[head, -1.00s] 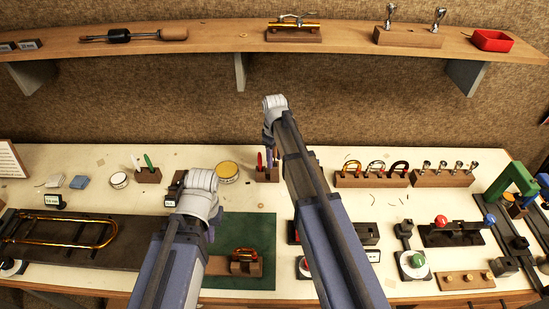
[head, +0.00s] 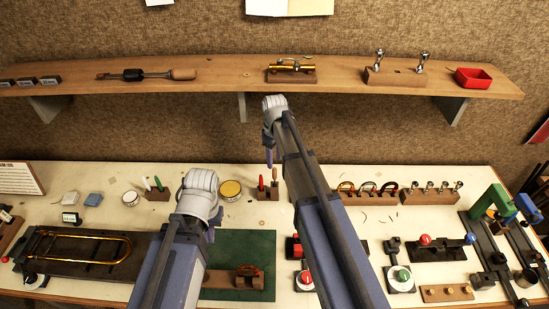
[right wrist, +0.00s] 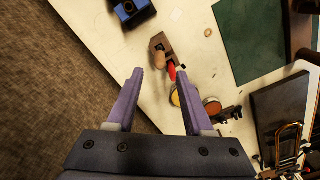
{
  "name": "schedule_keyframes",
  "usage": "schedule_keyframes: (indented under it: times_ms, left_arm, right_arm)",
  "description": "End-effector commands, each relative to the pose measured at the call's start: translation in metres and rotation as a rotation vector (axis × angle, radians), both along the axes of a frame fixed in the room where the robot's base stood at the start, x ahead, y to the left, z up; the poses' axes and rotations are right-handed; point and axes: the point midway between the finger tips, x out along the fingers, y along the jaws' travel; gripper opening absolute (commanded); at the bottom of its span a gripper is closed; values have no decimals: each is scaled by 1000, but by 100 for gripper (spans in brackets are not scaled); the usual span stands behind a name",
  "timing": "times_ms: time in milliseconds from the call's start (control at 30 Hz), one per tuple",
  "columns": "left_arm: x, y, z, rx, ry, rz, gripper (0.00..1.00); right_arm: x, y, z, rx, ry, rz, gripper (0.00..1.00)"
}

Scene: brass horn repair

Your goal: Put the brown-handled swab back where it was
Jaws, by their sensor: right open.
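A small wooden block (head: 267,194) on the bench holds a red-handled piece (head: 261,183) and a brown-handled swab (head: 274,175), both upright. In the right wrist view the block (right wrist: 158,42) shows with the brown handle (right wrist: 159,66) and red handle (right wrist: 172,71) beyond my fingertips. My right gripper (head: 269,157) is open and empty, above and behind the block in the head view; it also shows in the right wrist view (right wrist: 160,75). My left gripper (head: 212,232) is mostly hidden behind its wrist, over the bench near the green mat.
A wooden shelf (head: 220,76) crosses the wall, bearing a tool with a thick brown handle (head: 183,74) and a red tray (head: 474,78). Left of the block stand a yellow-lidded tin (head: 230,189) and a pen block (head: 157,194). Brass crooks (head: 367,188) stand to the right.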

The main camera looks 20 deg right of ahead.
Motion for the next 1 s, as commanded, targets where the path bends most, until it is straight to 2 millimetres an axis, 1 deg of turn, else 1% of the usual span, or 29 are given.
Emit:
schedule_keyframes:
  times_ms: [33, 167, 267, 367, 400, 467, 500, 600, 700, 800, 833, 900, 1000]
  left_arm:
    - [0, 0, 5, 0, 0, 1, 0]
    - [0, 0, 4, 0, 0, 1, 0]
    - [0, 0, 4, 0, 0, 1, 0]
    - [0, 0, 4, 0, 0, 1, 0]
    - [0, 0, 4, 0, 0, 1, 0]
    - [0, 0, 4, 0, 0, 1, 0]
    - [0, 0, 4, 0, 0, 1, 0]
    - [0, 0, 4, 0, 0, 0, 0]
    - [0, 0, 4, 0, 0, 0, 0]
    - [0, 0, 4, 0, 0, 0, 0]
    - [0, 0, 4, 0, 0, 0, 0]
    - [0, 0, 4, 0, 0, 0, 0]
    - [0, 0, 4, 0, 0, 0, 0]
  right_arm:
    - [0, 0, 5, 0, 0, 0, 52]
    - [-1, 1, 4, 0, 0, -1, 52]
    - [-16, 13, 3, -4, 3, -13, 52]
    - [-55, 43, 4, -17, 11, -56, 52]
    - [-77, 57, 4, -25, 13, -81, 52]
    - [-110, 78, 4, -41, 16, -125, 52]
    - [-132, 90, 4, -50, 18, -155, 52]
    - [-181, 111, 4, -75, 17, -225, 52]
    - [-216, 124, 5, -92, 13, -283, 52]
    - [-236, 130, 5, -104, 9, -321, 52]
    - [-239, 131, 5, -107, 8, -328, 52]
    - [-243, 132, 5, -110, 7, -340, 52]
    - [-243, 133, 5, -111, 7, -344, 52]
